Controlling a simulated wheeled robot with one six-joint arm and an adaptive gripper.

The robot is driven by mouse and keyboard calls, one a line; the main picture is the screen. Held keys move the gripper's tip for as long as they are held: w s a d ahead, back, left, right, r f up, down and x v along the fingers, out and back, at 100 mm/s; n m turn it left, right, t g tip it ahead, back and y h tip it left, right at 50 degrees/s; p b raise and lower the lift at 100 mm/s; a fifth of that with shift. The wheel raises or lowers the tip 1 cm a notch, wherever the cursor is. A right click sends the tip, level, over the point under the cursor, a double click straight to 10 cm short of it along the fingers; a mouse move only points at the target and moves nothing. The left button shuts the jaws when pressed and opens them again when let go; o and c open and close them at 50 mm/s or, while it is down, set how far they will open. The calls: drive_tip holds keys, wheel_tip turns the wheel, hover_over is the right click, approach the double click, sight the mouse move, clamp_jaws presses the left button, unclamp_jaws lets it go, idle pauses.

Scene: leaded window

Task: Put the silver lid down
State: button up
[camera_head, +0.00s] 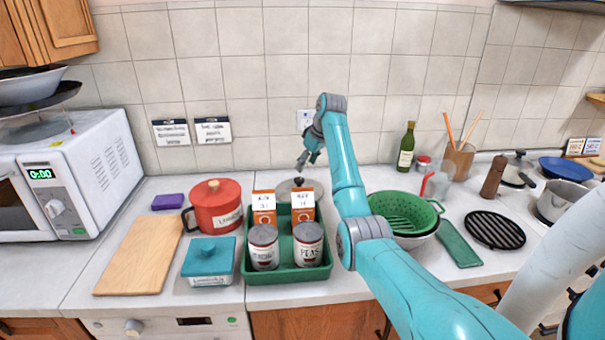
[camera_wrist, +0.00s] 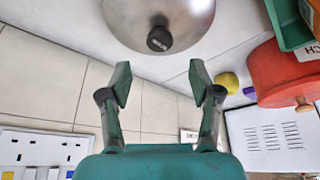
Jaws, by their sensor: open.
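The silver lid (camera_head: 285,189), round with a black knob, lies at the back of the counter behind the green tray, partly hidden by two orange cartons. In the wrist view the lid (camera_wrist: 188,18) is cut by the top edge, its black knob facing the camera. My gripper (camera_head: 302,162) is above the lid near the tiled wall. In the wrist view my gripper (camera_wrist: 160,82) has its two fingers spread with nothing between them. The knob is apart from the fingertips.
A red pot (camera_head: 213,213) stands left of the lid. The green tray (camera_head: 290,274) holds cans and cartons in front. A green colander (camera_head: 402,208) is right of my arm. A wooden board (camera_head: 140,262) and teal box (camera_head: 209,258) are further left.

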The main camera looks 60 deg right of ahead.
drive_tip(key=shift+v, duration=1.8)
